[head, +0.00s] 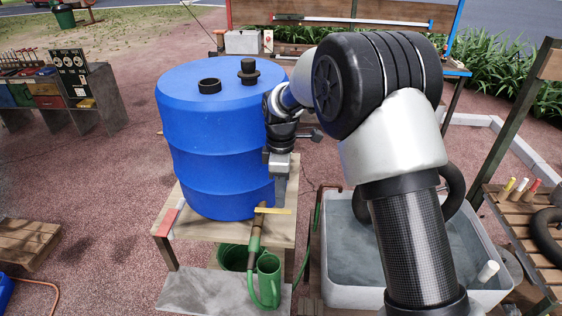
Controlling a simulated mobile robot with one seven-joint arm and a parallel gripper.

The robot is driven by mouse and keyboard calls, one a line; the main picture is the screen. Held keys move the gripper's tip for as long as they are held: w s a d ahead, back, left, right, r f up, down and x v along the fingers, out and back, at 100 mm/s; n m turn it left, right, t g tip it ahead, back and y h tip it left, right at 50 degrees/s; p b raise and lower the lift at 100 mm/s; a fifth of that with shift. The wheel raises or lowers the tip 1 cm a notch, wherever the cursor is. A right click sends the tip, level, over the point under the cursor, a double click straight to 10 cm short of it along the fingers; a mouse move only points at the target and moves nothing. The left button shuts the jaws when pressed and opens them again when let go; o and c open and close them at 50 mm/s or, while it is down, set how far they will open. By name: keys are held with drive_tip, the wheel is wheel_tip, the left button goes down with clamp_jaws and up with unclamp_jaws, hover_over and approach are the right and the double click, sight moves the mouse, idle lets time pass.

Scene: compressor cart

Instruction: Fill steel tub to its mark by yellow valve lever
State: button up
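The yellow valve lever (273,211) lies roughly level, crosswise over the tap (255,236) at the foot of the blue barrel (212,140). My gripper (280,200) points down in front of the barrel's lower right side. Its fingertips are just above or at the lever's right part; I cannot tell whether they touch. The gap between the fingers does not show clearly. A pale grey tub (338,284) stands on the right, with grey, water-like contents. My arm covers much of it, and I see no fill mark. I cannot tell whether it is steel.
The barrel stands on a wooden stand (289,228). Green cans (268,282) and a green hose are below the tap. A slatted wooden bench (525,222) is at the right, a wooden pallet (27,245) at the left.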

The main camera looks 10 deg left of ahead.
wheel_tip(320, 180, up, 13)
drive_tip(key=shift+f, duration=0.1)
idle(0.3)
drive_tip(key=s+d+r+m+t+p, duration=0.2)
drive_tip(key=s+d+r+m+t, duration=0.1)
drive_tip(key=s+d+r+m, duration=0.8)
drive_tip(key=s+d+m+t+p, duration=0.1)
drive_tip(key=s+d+m+t, duration=0.1)
drive_tip(key=s+d+m, duration=0.5)
drive_tip(key=s+d, duration=0.5)
drive_tip(key=s, duration=0.3)
drive_tip(key=shift+s+d+m+t+p, duration=0.15)
drive_tip(key=shift+m+t+p, duration=0.15)
drive_tip(key=shift+m, duration=0.1)
